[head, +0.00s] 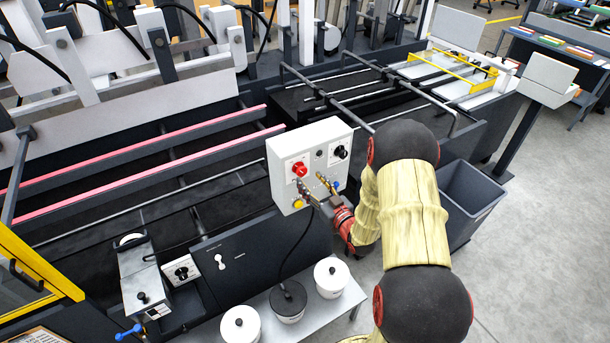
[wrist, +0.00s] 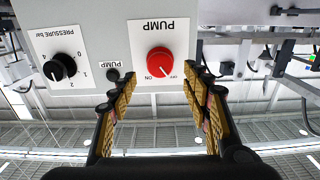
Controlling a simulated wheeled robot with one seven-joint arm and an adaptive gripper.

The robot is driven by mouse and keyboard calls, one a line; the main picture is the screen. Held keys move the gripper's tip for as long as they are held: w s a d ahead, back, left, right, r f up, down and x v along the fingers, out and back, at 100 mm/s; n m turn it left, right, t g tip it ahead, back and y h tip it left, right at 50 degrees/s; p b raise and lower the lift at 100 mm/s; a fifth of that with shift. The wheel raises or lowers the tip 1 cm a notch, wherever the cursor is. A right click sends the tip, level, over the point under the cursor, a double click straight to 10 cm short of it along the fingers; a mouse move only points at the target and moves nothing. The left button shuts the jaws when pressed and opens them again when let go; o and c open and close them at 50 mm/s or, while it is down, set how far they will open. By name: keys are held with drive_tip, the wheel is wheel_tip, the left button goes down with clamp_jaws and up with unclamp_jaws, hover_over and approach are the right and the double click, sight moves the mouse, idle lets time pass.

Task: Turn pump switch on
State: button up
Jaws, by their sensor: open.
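The pump switch is a red rotary knob (head: 299,169) on a white control box (head: 318,136). In the wrist view, which is upside down, the red knob (wrist: 160,61) sits under the label PUMP, with ON and OFF marked at its edge. Its white mark appears to point to the OFF side. A small dark lamp (wrist: 112,74), also labelled PUMP, is beside it. My gripper (head: 311,184) is open and empty in front of the box. In the wrist view its fingers (wrist: 160,82) stand either side of the knob's line, apart from it.
A black pressure knob (wrist: 60,66) is on the same panel. A yellow button (head: 298,203) and a blue one (head: 336,186) are low on the box. White pots (head: 240,324) stand on a bench below. A grey bin (head: 472,200) is at the right, with clear floor beyond.

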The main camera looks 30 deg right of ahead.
sight(304, 172)
drive_tip(key=shift+w, duration=2.1)
drive_tip(key=c, duration=1.1)
drive_tip(key=shift+m, duration=0.3)
drive_tip(key=m+b, duration=0.1)
drive_tip(key=m, duration=0.1)
drive_tip(key=shift+f+m+b, duration=0.1)
drive_tip(key=shift+m+b, duration=0.3)
drive_tip(key=m+b, duration=0.1)
drive_tip(key=m, duration=0.2)
drive_tip(key=shift+m, duration=0.3)
drive_tip(key=m+b, duration=0.1)
drive_tip(key=m, duration=0.2)
drive_tip(key=shift+d+m, duration=0.1)
drive_tip(key=shift+m, duration=1.8)
